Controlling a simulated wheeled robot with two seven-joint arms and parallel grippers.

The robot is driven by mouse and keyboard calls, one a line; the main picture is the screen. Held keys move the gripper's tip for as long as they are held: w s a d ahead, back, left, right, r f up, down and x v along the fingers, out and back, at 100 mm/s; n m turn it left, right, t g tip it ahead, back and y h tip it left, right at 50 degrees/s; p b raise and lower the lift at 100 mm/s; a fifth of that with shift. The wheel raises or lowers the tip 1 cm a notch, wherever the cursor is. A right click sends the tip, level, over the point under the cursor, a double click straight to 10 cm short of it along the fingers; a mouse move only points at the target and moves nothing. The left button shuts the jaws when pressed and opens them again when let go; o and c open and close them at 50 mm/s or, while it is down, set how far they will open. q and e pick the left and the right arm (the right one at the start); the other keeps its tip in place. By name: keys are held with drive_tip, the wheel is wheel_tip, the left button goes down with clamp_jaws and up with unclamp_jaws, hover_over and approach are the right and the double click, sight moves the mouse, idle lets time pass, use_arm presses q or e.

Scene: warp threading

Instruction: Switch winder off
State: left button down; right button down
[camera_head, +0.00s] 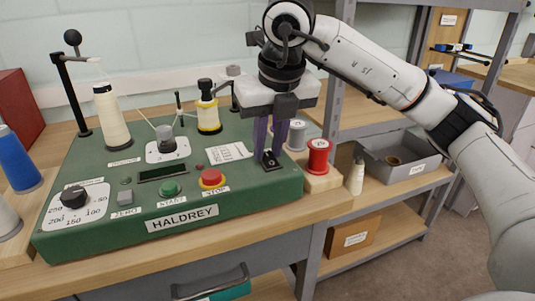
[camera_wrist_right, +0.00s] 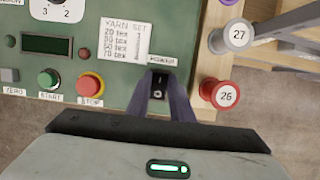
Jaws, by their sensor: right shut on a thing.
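The winder (camera_head: 120,215) is a green console marked HALDREY on the wooden bench. In the right wrist view the switch (camera_wrist_right: 158,86) shows under a POWER label. My right gripper (camera_head: 269,150) points down at it, with its two purple fingers on either side of the rocker. The fingers (camera_wrist_right: 160,88) are shut on the switch and cover part of its surround. My left gripper is not in view.
A red stop button (camera_head: 212,178) and green start button (camera_head: 170,188) lie left of the switch. A red spool (camera_head: 318,157) and grey spool (camera_head: 297,135) stand close on the right. Yarn cones (camera_head: 111,117) stand behind. A grey bin (camera_head: 400,160) sits on the shelf.

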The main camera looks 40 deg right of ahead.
drive_tip(key=c, duration=1.6)
unclamp_jaws()
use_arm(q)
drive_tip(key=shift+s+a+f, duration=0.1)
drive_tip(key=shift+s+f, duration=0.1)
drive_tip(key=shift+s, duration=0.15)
use_arm(e)
drive_tip(key=shift+o, duration=0.2)
